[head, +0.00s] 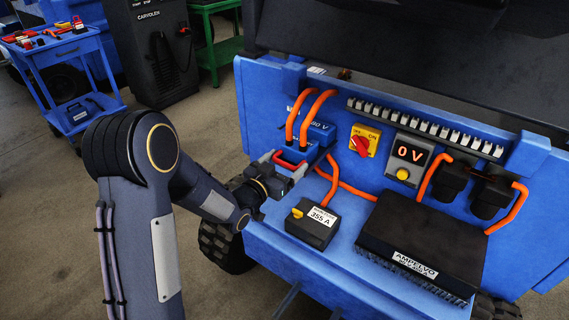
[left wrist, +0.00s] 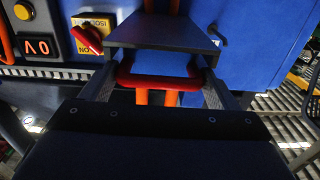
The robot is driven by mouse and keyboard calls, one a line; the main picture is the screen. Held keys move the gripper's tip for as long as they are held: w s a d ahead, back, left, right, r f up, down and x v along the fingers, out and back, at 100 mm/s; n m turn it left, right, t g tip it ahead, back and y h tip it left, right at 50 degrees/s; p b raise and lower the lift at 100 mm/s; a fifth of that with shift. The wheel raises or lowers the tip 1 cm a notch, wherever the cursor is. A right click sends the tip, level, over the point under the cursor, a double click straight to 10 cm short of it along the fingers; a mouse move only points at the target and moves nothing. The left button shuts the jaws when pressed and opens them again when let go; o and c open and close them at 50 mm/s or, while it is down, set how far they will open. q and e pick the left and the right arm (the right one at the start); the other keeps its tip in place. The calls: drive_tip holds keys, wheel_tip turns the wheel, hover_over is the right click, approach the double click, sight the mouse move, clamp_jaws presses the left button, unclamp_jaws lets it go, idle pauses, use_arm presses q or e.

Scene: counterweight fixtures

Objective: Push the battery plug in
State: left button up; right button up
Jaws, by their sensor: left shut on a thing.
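The battery plug (head: 309,152) is at the left end of the blue truck panel, below two orange cables. Its red handle (head: 289,161) faces my arm. My left gripper (head: 283,173) is shut on this handle. In the left wrist view the red handle (left wrist: 158,82) lies between the two fingers of my left gripper (left wrist: 160,88). A dark flat block (left wrist: 163,35) covers what lies behind the handle there. I cannot tell how deep the plug sits in its socket. My right gripper is not in view.
A red and yellow isolator switch (head: 364,141) and a display reading 0 V (head: 409,153) are right of the plug. A black 355 A box (head: 313,222) and a large black Ampelvo unit (head: 425,236) stand on the ledge. A blue tool cart (head: 66,48) is far left.

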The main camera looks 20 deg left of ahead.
sight(292, 155)
use_arm(q)
drive_tip(key=b+x, duration=0.2)
drive_tip(key=x, duration=0.2)
drive_tip(key=shift+w+f, duration=0.1)
drive_tip(key=shift+w+d, duration=0.1)
drive_tip(key=shift+w, duration=0.15)
drive_tip(key=shift+r, duration=0.25)
drive_tip(key=o, duration=1.1)
drive_tip(key=shift+c, duration=0.2)
drive_tip(key=shift+o, duration=1)
drive_tip(key=shift+w+d+f, duration=0.1)
drive_tip(key=shift+w, duration=0.05)
drive_tip(key=v, duration=0.8)
drive_tip(key=shift+w, duration=0.1)
